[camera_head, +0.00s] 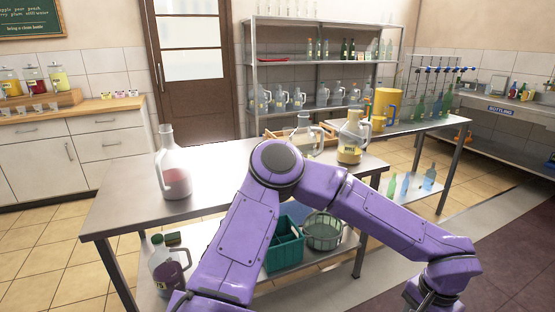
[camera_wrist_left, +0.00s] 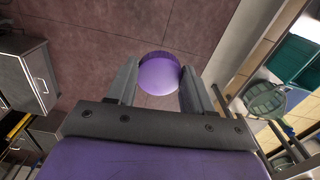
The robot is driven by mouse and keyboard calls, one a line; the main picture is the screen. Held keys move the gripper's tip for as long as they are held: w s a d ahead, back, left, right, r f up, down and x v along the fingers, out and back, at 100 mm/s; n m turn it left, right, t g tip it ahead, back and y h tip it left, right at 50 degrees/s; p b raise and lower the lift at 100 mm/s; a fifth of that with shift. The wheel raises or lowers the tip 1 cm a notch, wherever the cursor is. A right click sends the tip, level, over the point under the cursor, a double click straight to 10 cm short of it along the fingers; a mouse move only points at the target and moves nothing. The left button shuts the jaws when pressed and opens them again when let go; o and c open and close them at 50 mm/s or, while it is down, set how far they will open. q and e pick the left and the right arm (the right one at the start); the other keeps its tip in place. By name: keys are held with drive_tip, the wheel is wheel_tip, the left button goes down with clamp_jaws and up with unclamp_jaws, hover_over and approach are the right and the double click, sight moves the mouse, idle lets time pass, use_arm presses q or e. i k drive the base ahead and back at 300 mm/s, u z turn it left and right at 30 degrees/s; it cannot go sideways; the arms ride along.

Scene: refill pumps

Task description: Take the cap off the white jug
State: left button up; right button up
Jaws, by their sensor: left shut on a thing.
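My left gripper (camera_wrist_left: 158,92) holds a purple round cap (camera_wrist_left: 158,72) between its two fingers, over the dark red floor in the left wrist view. In the head view my left arm bends across the middle and its hand is out of frame at the lower right. My right gripper is not in view.
The steel table (camera_head: 120,210) is clear around the left jug. A green-capped jug (camera_head: 166,268), a teal crate (camera_head: 284,246) and a green basket (camera_head: 323,232) are on the shelf below. A yellow pitcher (camera_head: 384,106) and bottles stand on the far table.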

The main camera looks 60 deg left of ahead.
sight(171, 161)
drive_tip(key=u, duration=1)
drive_tip(key=i, duration=0.95)
drive_tip(key=u, duration=1.15)
